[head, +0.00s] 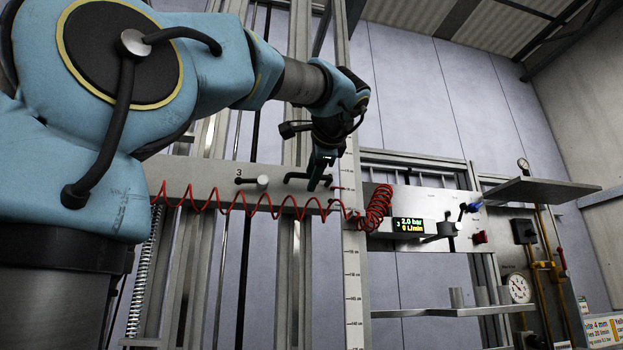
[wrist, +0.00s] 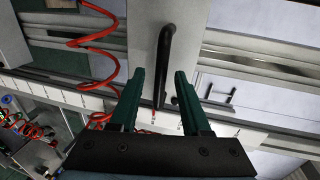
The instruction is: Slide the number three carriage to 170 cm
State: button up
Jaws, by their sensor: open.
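The number three carriage (head: 200,178) is a long, level grey metal plate marked "3" in the head view, set across vertical rails. It bears a dark lever with a round pale knob (head: 262,183) and a black bar handle (head: 296,178). My gripper (head: 319,184) is at the handle's right part. In the wrist view my gripper (wrist: 159,73) is open, and the black handle (wrist: 166,50) shows between its two green fingers without visible contact; their depth against it is unclear. A vertical white scale (head: 351,265) stands right of the handle; its numbers are too small to read.
A coiled red hose (head: 375,210) hangs across the plate's front. Right of the scale are a small lit display (head: 408,225), a grey shelf (head: 540,190) and a round gauge (head: 519,288). A lower shelf (head: 450,311) juts out below.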

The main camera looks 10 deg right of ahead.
jog(key=b+v, duration=0.2)
jog(key=v, duration=0.7)
jog(key=shift+s, duration=0.3)
